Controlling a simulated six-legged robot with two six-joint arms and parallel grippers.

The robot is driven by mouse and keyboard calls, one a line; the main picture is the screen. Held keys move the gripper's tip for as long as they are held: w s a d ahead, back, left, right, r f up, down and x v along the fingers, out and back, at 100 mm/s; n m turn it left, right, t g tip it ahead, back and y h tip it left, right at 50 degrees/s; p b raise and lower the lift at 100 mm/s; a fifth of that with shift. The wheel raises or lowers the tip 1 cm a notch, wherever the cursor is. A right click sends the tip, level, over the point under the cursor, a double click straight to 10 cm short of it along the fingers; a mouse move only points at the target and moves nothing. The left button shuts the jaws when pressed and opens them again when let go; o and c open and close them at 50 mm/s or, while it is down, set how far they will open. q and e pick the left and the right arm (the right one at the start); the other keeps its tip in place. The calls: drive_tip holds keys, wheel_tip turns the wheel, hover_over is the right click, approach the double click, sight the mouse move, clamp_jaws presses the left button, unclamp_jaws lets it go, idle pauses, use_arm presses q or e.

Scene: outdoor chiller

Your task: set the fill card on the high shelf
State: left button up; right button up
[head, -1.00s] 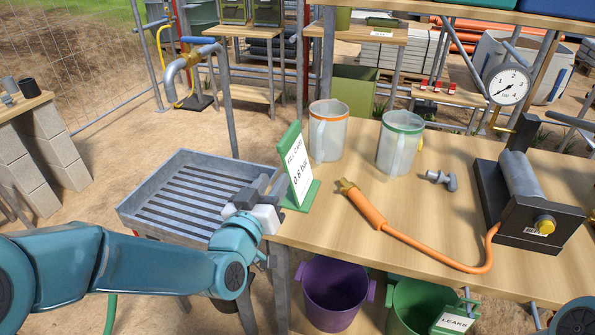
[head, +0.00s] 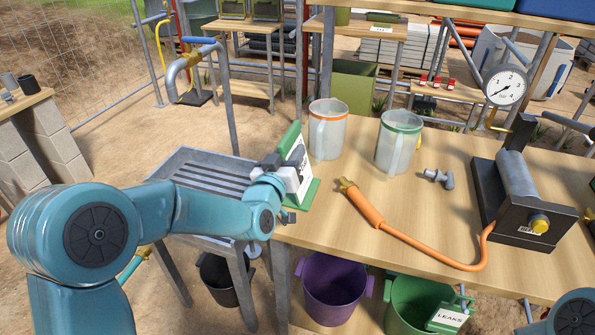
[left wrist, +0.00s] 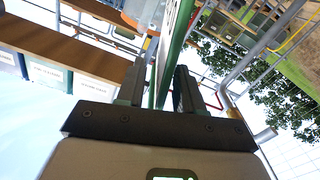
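The fill card (head: 303,166) is a white card on a green upright stand, standing at the left edge of the wooden workbench (head: 420,235). My left gripper (head: 283,160) is at the card's upper part in the head view, covering some of its print. In the left wrist view the gripper (left wrist: 160,95) is open, with one finger on each side of the card's green edge (left wrist: 163,75); a gap shows beside the card. The high shelf (head: 450,11) is the wooden board along the top right. My right gripper is not in view.
Two clear jugs, orange-rimmed (head: 327,130) and green-rimmed (head: 398,143), stand right of the card. An orange hose wand (head: 362,205) lies in front. A slatted metal tray (head: 190,160) is left of the bench. A blue bin (head: 555,5) occupies the shelf's right part.

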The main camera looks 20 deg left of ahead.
use_arm(q)
clamp_jaws()
drive_tip(key=shift+r, duration=0.1)
